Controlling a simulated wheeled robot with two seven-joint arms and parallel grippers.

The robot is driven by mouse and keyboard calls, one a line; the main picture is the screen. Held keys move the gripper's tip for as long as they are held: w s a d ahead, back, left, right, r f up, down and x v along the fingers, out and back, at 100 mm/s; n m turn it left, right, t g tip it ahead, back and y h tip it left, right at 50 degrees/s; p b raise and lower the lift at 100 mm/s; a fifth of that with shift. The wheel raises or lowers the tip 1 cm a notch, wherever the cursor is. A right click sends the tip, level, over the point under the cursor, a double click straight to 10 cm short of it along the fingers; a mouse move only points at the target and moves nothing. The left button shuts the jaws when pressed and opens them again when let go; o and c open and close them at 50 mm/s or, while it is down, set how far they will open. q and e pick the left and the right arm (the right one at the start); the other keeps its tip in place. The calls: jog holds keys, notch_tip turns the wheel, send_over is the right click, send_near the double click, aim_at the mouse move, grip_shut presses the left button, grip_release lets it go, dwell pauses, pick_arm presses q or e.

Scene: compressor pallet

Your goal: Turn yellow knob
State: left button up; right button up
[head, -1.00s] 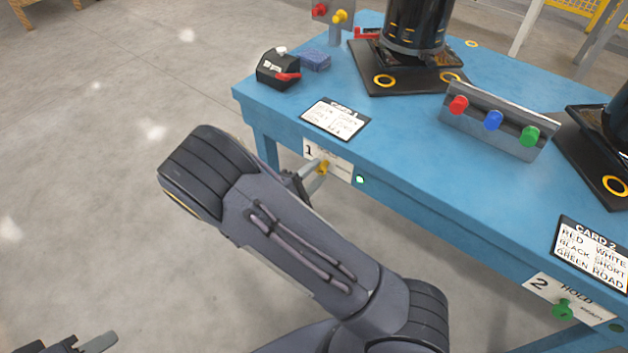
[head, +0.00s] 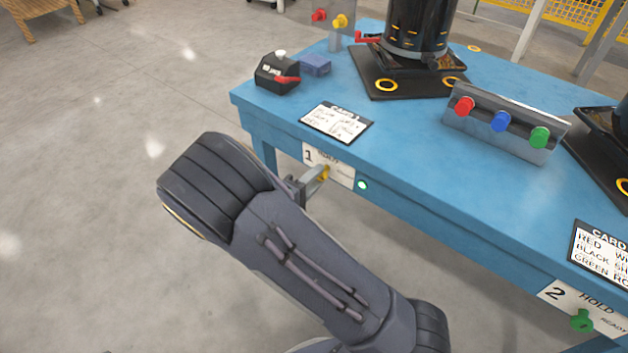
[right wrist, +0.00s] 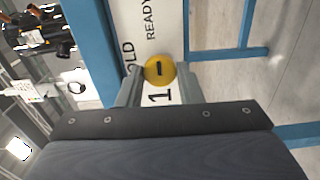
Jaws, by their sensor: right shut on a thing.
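The yellow knob (head: 324,173) sits on the white plate (head: 342,173) marked 1 on the table's front edge. In the right wrist view the yellow knob (right wrist: 159,71) shows a dark mark across its round face, and "READY" and part of "HOLD" are legible on the plate. My right gripper (head: 318,180) is at the knob, its fingers (right wrist: 159,80) shut on it from both sides. My arm hides part of the gripper in the head view. My left gripper is not in view.
The blue table (head: 400,150) carries a card (head: 337,122), a black box (head: 277,72) with a red lever, and a panel (head: 505,122) of coloured knobs. A green knob (head: 582,320) is at station 2. The floor at left is clear.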

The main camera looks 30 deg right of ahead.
jog(key=o, duration=1)
jog(key=shift+c, duration=0.2)
jog(key=p+v, duration=0.1)
jog(key=v, duration=0.7)
jog(key=shift+d, duration=0.15)
